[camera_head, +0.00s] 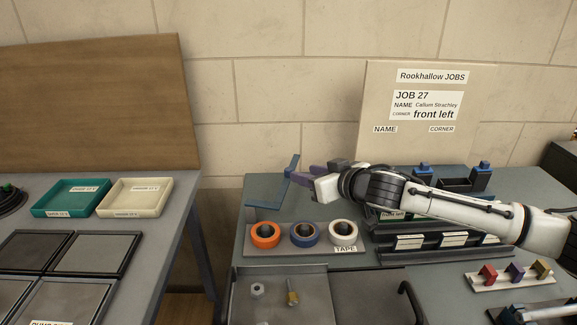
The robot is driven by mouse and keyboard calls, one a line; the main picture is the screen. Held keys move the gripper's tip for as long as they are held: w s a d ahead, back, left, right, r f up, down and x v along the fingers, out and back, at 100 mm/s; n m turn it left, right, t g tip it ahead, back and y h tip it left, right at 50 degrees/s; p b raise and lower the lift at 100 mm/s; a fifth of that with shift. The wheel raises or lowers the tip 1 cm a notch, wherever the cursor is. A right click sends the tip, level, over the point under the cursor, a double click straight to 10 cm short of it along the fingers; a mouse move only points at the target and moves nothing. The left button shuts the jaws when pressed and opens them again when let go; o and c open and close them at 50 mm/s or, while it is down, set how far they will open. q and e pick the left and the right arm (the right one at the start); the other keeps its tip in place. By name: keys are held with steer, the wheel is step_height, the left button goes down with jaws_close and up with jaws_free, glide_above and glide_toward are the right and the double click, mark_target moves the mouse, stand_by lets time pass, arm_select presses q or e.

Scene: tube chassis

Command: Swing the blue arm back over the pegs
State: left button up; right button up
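The blue arm (267,207) is a thin bent bar at the back left of the right-hand bench. One part runs low along the bench edge and another rises to a raised end. My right gripper (300,174) reaches in from the right, its purple fingers apart beside the raised part. I cannot tell whether they touch it. Orange (265,242), blue (304,241) and white (342,240) tape rolls stand in a row on a holder marked TAPE, in front of the blue arm. Any pegs inside them are not clear. My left gripper is out of view.
A metal tray (283,300) with small hardware lies in front. Coloured blocks (515,274) stand at right. A gap separates the left table, with teal (74,198) and cream (135,198) trays.

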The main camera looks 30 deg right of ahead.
mark_target(290, 170)
steer(key=x, duration=0.6)
steer(key=shift+w+f+p, duration=0.1)
steer(key=shift+w+p, duration=0.25)
steer(key=shift+w, duration=0.05)
steer(key=shift+w+a+f, duration=0.1)
steer(key=shift+w+f, duration=0.2)
steer(key=shift+w, duration=0.25)
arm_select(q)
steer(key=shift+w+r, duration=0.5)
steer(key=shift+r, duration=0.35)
arm_select(e)
steer(key=shift+c, duration=0.5)
steer(key=c, duration=0.7)
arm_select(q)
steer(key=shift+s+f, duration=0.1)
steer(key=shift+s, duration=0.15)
arm_select(e)
jaws_close()
